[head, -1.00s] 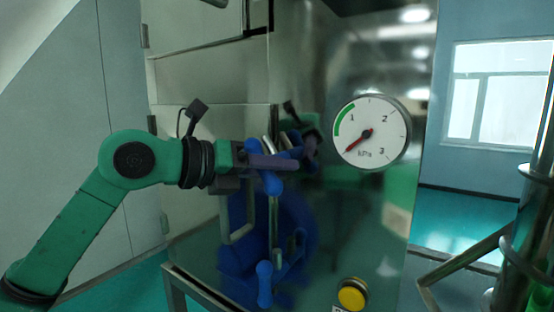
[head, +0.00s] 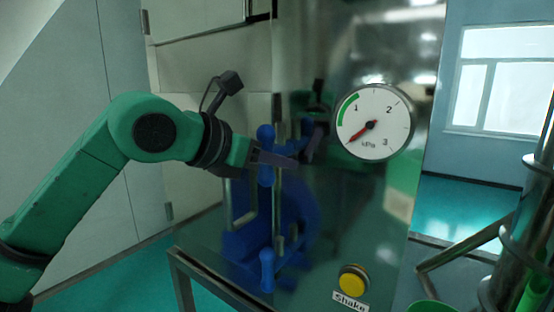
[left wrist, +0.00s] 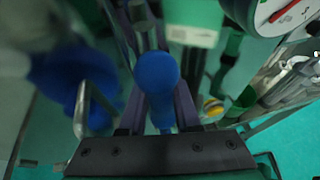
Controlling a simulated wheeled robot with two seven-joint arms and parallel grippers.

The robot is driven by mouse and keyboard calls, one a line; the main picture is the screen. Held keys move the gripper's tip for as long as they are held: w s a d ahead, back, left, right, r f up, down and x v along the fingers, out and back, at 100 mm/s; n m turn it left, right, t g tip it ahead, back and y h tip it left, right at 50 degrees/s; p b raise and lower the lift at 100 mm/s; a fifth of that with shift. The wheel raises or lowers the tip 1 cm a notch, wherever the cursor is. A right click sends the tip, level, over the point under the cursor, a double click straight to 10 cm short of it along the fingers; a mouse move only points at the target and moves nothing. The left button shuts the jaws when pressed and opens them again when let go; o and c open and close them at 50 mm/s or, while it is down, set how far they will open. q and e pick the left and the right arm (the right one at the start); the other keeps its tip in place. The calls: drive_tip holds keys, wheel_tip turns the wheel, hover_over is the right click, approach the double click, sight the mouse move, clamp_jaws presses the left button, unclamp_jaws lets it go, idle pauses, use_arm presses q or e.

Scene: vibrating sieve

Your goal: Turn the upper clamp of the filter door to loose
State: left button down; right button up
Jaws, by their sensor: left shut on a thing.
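The upper clamp (head: 266,134) of the filter door has a blue handle with a rounded end, standing about upright at the left of the steel cabinet front. My left gripper (head: 276,160) comes in from the left and is shut on this handle. In the left wrist view, the blue handle (left wrist: 157,78) lies between the two dark fingers, its round end towards the camera. The fingers hide part of the handle in the head view. The lower clamp (head: 267,265), also blue and about upright, is below and apart from my gripper. My right gripper is not in view.
A pressure gauge (head: 374,122) sits on the shiny cabinet to the right of the clamps, its red needle near the low end. A yellow button (head: 353,280) labelled "shake" is lower down. A metal handle (head: 241,218) stands just left of the clamps. Metal pipework is at the far right.

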use_arm(q)
drive_tip(key=shift+r, duration=0.1)
drive_tip(key=c, duration=0.7)
unclamp_jaws()
drive_tip(key=shift+d, duration=0.1)
